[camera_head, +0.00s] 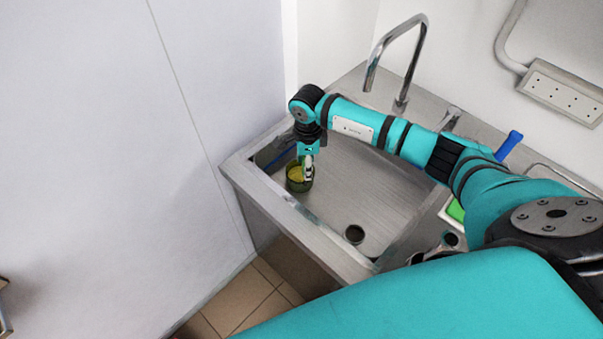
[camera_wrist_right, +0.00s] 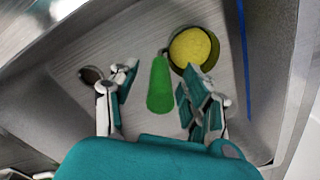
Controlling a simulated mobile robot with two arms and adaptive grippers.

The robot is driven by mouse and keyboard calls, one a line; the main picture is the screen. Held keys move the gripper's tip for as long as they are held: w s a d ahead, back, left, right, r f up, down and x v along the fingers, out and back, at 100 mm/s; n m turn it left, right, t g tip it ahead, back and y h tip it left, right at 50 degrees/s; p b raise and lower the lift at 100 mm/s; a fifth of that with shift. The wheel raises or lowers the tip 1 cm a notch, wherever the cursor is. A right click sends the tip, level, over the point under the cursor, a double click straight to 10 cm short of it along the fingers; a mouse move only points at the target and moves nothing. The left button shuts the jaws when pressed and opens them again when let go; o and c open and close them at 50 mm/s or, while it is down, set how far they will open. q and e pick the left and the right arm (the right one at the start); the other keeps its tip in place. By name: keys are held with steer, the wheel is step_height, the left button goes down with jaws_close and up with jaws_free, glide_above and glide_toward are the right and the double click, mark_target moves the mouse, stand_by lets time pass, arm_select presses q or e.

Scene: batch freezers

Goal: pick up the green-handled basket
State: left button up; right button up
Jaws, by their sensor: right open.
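The green-handled basket (camera_head: 297,188) stands at the left end of the steel sink basin. It is a small dark round basket with something yellow inside. In the right wrist view its dark rim (camera_wrist_right: 214,58) shows around a yellow round content (camera_wrist_right: 190,48). The green handle (camera_wrist_right: 160,86) points from the basket toward my right gripper (camera_wrist_right: 157,92). That gripper is open, with one finger on each side of the handle and visible gaps between. In the head view my right gripper (camera_head: 308,165) is low in the basin, partly covering the basket. My left gripper is not in view.
The sink (camera_head: 365,195) has a raised rim, a drain hole (camera_head: 354,234) and a tall curved tap (camera_head: 405,60) behind. A blue strip (camera_wrist_right: 243,60) runs along the basin wall close to the basket. A blue-handled item (camera_head: 508,145) lies right, beyond my arm.

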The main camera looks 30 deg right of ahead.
steer(key=shift+f, duration=0.55)
jaws_close()
